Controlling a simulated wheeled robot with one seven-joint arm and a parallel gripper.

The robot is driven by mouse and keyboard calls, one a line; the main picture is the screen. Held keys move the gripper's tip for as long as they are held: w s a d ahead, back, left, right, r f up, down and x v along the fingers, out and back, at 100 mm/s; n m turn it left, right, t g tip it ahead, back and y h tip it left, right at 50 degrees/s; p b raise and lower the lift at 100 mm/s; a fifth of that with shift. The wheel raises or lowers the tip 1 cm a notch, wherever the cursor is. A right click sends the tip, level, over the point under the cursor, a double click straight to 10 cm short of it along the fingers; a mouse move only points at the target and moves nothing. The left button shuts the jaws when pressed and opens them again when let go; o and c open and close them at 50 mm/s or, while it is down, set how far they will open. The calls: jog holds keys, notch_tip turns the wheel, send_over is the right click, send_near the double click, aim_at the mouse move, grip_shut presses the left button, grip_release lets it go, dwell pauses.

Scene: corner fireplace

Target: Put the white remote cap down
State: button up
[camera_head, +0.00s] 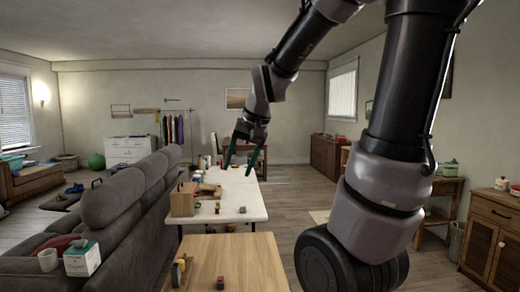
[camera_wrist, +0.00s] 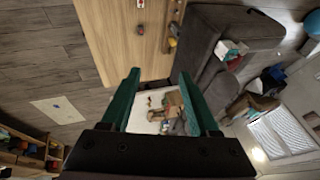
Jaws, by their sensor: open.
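My gripper (camera_head: 240,160) is raised above the far part of the white table (camera_head: 250,208), with its two green fingers apart and pointing down. In the wrist view my gripper (camera_wrist: 158,76) also shows open, with nothing held between its fingers. I cannot pick out the white remote cap for certain in either view. Several small objects lie on the white table, too small to name. A small white piece (camera_wrist: 140,4) shows on the wooden table (camera_wrist: 115,45) at the top of the wrist view, but I cannot tell what it is.
A wooden box (camera_head: 183,200) stands at the white table's left side. The nearer wooden table (camera_head: 245,262) holds a small dark-and-red block (camera_head: 220,283) and a yellow item (camera_head: 181,267). A grey sofa (camera_head: 115,215) runs along the left. Open floor (camera_head: 290,200) lies right of the tables.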

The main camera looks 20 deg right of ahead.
jog(key=s+r+t, duration=0.1)
jog(key=s+r, duration=0.1)
jog(key=s, duration=0.3)
jog(key=s+d+r+t, duration=0.1)
jog(key=s+r, duration=0.2)
jog(key=s, duration=0.3)
jog(key=shift+d+r, duration=0.2)
jog(key=shift+r, duration=0.15)
jog(key=shift+w, duration=0.1)
